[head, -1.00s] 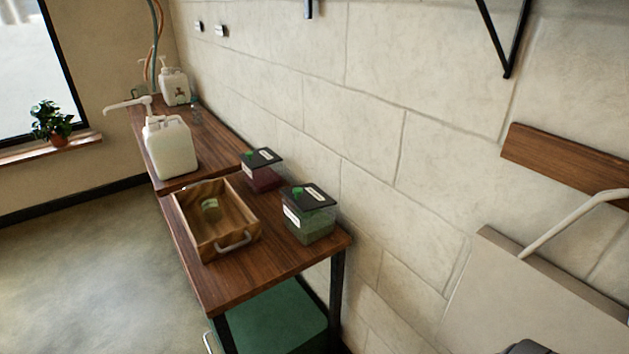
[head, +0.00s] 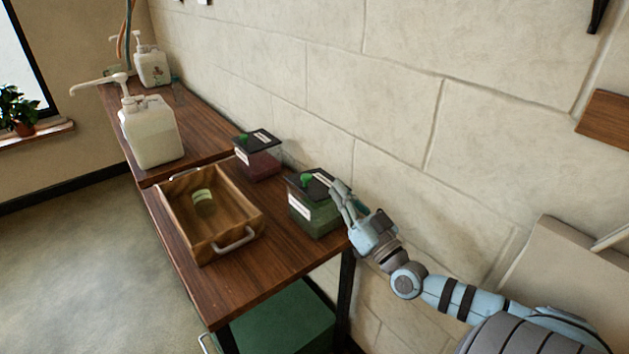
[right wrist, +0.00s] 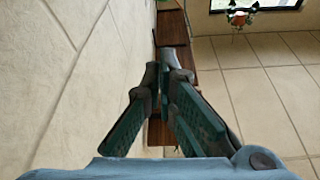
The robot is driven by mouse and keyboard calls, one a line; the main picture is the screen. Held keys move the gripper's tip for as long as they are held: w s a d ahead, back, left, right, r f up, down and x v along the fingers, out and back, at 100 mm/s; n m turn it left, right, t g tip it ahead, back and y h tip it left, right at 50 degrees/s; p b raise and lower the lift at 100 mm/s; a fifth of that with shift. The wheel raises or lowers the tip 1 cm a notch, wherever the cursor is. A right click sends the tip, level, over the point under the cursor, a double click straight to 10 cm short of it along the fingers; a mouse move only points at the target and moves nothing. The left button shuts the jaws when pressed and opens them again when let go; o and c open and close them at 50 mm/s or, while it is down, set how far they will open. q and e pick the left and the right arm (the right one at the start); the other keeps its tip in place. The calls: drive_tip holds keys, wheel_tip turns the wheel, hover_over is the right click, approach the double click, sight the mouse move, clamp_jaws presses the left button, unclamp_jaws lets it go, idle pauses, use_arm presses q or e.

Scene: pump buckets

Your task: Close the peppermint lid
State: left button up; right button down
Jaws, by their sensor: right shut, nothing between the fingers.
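A clear square tub with green contents (head: 318,217) stands at the near right corner of the wooden table; it may be the peppermint, but its label is too small to read. I cannot tell whether the lid is fully down. My right gripper (head: 336,188) is at the lid's right edge, its fingers shut and empty, partly hiding that side; contact is unclear. Its fingers also show in the right wrist view (right wrist: 165,75). My left gripper is not in view.
A similar tub with dark red contents (head: 262,165) stands behind. A wooden tray (head: 172,218) holding a small green-labelled item (head: 203,201) is to the left. White pump containers (head: 150,135) stand farther back. The wall is close on the right.

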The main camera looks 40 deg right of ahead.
wheel_tip(320, 180, up, 4)
drive_tip(key=b, duration=0.2)
hover_over(315, 191)
drive_tip(key=shift+s+d+f, duration=0.2)
drive_tip(key=shift+s+d, duration=0.1)
drive_tip(key=shift+d, duration=0.1)
drive_tip(key=f+b, duration=0.3)
drive_tip(key=shift+w+a+f, duration=0.2)
drive_tip(key=shift+w+a, duration=0.05)
drive_tip(key=shift+w, duration=0.1)
drive_tip(key=shift+f+b, duration=0.2)
drive_tip(key=shift+b, duration=0.2)
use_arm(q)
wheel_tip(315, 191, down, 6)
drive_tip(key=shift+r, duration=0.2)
